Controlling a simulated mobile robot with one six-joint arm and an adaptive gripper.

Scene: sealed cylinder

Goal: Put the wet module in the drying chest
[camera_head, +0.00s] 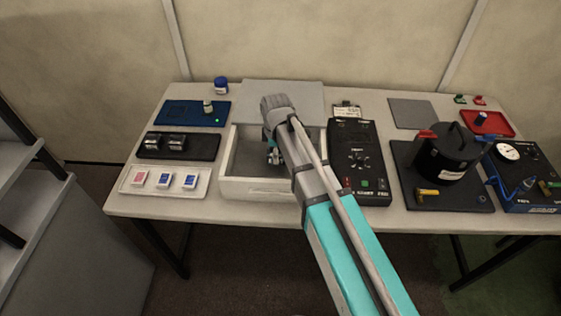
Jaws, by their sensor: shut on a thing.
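The drying chest appears to be the white open-topped box (257,188) in the left middle of the table, with a flat grey panel (290,92) behind it. My gripper (273,157) points down into the box's opening, within its walls. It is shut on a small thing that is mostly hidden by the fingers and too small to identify. My arm covers the box's right side and part of its inside. I cannot tell whether the held thing touches the floor of the box. I cannot make out which thing is the wet module.
To the right stand a black control unit (374,135), a black pot (447,155) and a blue gauge unit (515,183).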

